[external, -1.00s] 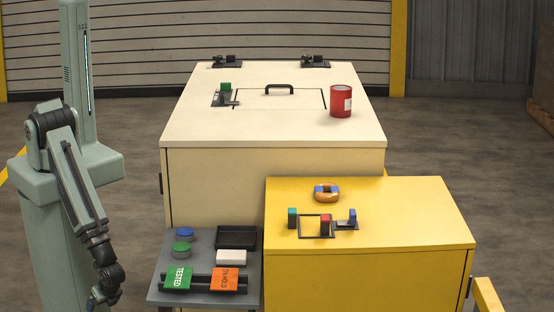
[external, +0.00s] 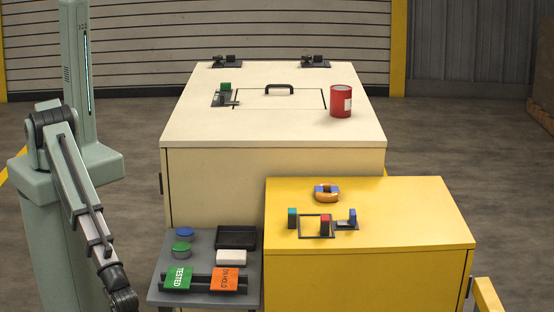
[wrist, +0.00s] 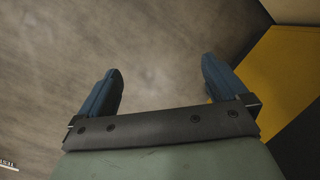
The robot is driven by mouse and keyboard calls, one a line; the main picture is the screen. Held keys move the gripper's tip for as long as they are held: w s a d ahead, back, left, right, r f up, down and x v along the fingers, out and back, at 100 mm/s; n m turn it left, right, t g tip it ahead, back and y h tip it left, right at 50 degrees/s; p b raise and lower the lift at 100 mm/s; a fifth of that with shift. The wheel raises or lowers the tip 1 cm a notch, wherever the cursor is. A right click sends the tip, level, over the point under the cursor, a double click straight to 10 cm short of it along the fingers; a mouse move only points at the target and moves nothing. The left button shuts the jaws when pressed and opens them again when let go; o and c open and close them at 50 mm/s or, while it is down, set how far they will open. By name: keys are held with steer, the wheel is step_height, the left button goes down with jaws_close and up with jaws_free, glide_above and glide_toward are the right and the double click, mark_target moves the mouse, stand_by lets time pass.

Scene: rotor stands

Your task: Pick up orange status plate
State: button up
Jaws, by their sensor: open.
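The orange status plate (external: 225,279) rests in a dark rack (external: 201,275) on the small grey side table, just right of the green "TESTED" plate (external: 177,278). Its lettering is upside down in the external view. In the wrist view, my gripper (wrist: 162,82) is open, with two blue fingers spread apart and nothing between them. The fingers show against the floor, and the orange plate is not in that view. In the external view my forearm hangs down left of the side table, and the gripper is below the picture's bottom edge.
The grey side table (external: 158,290) also holds a blue-topped round piece (external: 184,233), a green-topped one (external: 181,249), a black tray (external: 253,237) and a white block (external: 235,257). A yellow cabinet (external: 365,285) stands right of it; a cream cabinet (external: 270,185) stands behind.

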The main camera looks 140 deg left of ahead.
steer(key=w+d+r+m+t, duration=0.1)
steer(key=w+d+r+t, duration=0.1)
steer(key=w+r, duration=0.65)
steer(key=w+d+r+t, duration=0.1)
steer(key=w+r, duration=0.4)
steer(key=w, duration=0.7)
steer(key=s+a+r+m+h, duration=0.2)
steer(key=a+r+m, duration=0.6)
steer(key=a+r, duration=1.8)
glide_above(225, 278)
steer(key=shift+g, duration=0.4)
steer(key=f, duration=0.6)
steer(key=shift+s+a+f, duration=0.25)
steer(key=shift+s+f, duration=0.1)
steer(key=shift+w+d+f, duration=0.15)
steer(key=shift+f, duration=1.2)
steer(key=shift+w+d+f, duration=0.1)
steer(key=shift+w+f, duration=0.05)
steer(key=shift+f, duration=1.2)
steer(key=c, duration=1.1)
